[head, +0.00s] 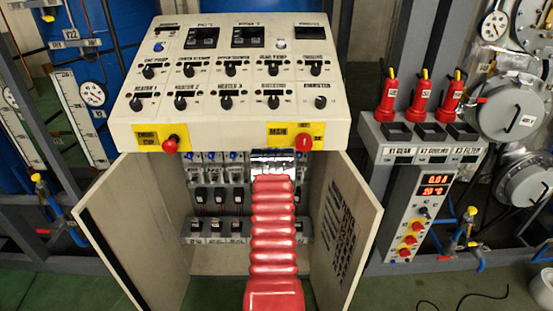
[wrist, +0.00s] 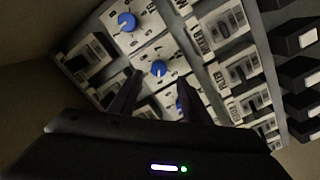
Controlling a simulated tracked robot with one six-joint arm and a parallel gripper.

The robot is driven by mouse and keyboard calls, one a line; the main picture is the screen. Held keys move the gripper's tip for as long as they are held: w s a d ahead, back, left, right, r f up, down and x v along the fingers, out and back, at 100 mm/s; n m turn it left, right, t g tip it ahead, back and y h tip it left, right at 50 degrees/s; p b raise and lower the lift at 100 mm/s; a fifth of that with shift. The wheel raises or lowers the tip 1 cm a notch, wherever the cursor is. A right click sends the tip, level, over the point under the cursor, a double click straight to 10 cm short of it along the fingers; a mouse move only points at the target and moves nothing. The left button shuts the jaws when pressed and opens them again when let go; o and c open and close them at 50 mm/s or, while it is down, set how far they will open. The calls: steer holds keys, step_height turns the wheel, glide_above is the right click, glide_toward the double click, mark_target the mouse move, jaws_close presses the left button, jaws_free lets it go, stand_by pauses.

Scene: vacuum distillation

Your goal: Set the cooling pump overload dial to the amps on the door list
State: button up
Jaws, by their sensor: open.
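The open cabinet under the control desk holds a row of overload units with blue dials, partly hidden behind my red arm in the head view. In the wrist view one blue dial (wrist: 159,69) lies just beyond my gripper (wrist: 160,80), whose two dark fingers are spread apart with nothing between them. Another blue dial (wrist: 127,22) is above it, and a third (wrist: 182,103) is partly covered by the right finger. Which dial belongs to the cooling pump cannot be read. The door list (head: 337,232) is dark print on the inside of the right door, too small to read.
The left door (head: 130,235) and right door (head: 350,225) stand open on both sides of my arm. Black switches (head: 218,195) sit in a row below the dials. The desk (head: 230,130) overhangs the cabinet, with red knobs on its front edge.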

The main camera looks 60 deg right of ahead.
steer(key=x, duration=0.6)
stand_by(0.4)
steer(key=shift+w, duration=0.1)
steer(key=c, duration=1)
